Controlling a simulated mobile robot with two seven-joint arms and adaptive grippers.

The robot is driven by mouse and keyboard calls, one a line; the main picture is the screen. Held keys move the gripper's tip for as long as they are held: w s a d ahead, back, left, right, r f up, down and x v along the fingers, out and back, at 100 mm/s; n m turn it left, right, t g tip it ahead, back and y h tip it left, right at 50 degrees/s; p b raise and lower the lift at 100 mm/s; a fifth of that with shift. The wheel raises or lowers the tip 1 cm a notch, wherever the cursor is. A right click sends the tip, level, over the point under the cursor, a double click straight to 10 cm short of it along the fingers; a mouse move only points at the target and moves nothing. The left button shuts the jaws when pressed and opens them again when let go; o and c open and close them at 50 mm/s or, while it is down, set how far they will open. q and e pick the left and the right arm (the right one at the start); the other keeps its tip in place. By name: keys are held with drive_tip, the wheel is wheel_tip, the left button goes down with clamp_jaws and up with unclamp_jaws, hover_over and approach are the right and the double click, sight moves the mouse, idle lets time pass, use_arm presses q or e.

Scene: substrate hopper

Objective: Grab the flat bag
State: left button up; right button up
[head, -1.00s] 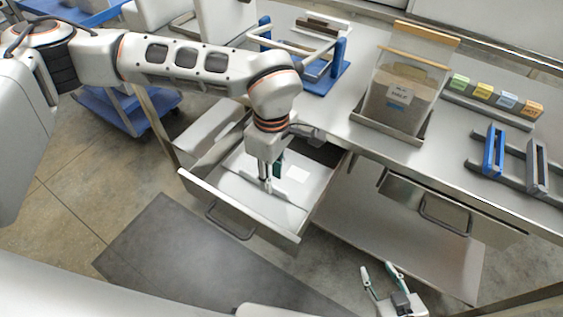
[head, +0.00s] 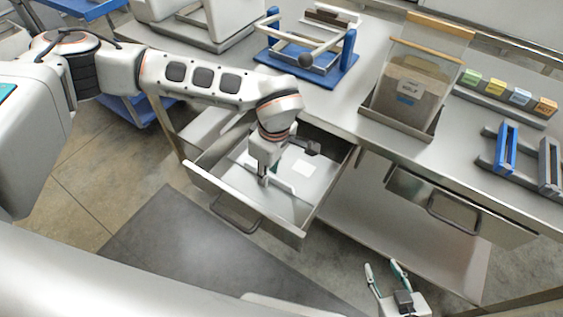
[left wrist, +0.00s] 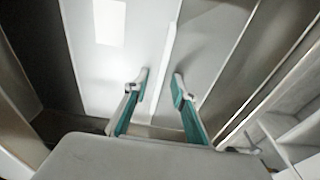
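The flat bag (head: 303,185) lies in the open drawer as a pale, flat sheet with a white label. It also shows in the left wrist view (left wrist: 90,55), with a thin raised ridge running up it. My left gripper (head: 264,180) points down into the drawer over the bag. In the left wrist view its two teal-backed fingers (left wrist: 158,88) are apart, one on each side of the ridge. I cannot tell whether the fingertips touch the bag. My right gripper (head: 384,268) is open and empty, low in front of the bench.
The drawer (head: 240,203) is pulled out, its walls close around my left gripper. On the bench stand a blue-based frame (head: 313,75), a clear hopper (head: 405,90) with brown contents, colored blocks (head: 495,90) and a blue-and-grey rack (head: 507,150). A closed drawer (head: 455,210) is at right.

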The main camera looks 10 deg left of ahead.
use_arm(q)
clamp_jaws()
drive_tip(key=shift+r, duration=0.1)
